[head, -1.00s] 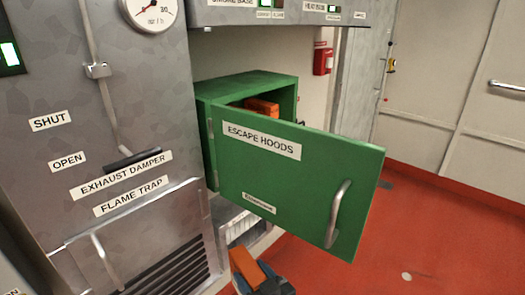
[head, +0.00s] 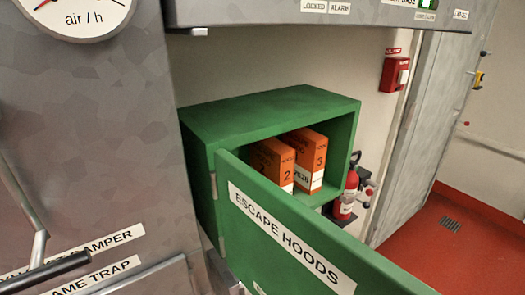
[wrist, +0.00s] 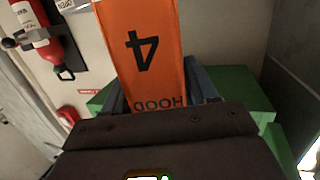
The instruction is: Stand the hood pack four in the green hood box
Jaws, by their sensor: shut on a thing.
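The hood pack four (wrist: 146,80) is an orange block with a black 4, upside down in the wrist view. My gripper (wrist: 160,92) is shut on it, one blue-grey finger on each side. The green hood box (head: 262,114) stands open in the head view, and part of it shows behind my gripper in the wrist view (wrist: 260,112). Inside stand two orange packs, number 2 (head: 268,160) and number 3 (head: 308,155), with free room right of pack 3. The door hides the box's lower front. My gripper and pack four are not in the head view.
The open green door (head: 330,250), labelled ESCAPE HOODS, swings out across the front of the box. A fire extinguisher (head: 347,197) hangs right of the box, and a red wall unit (head: 394,74) is above it. A grey cabinet (head: 90,140) borders the left.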

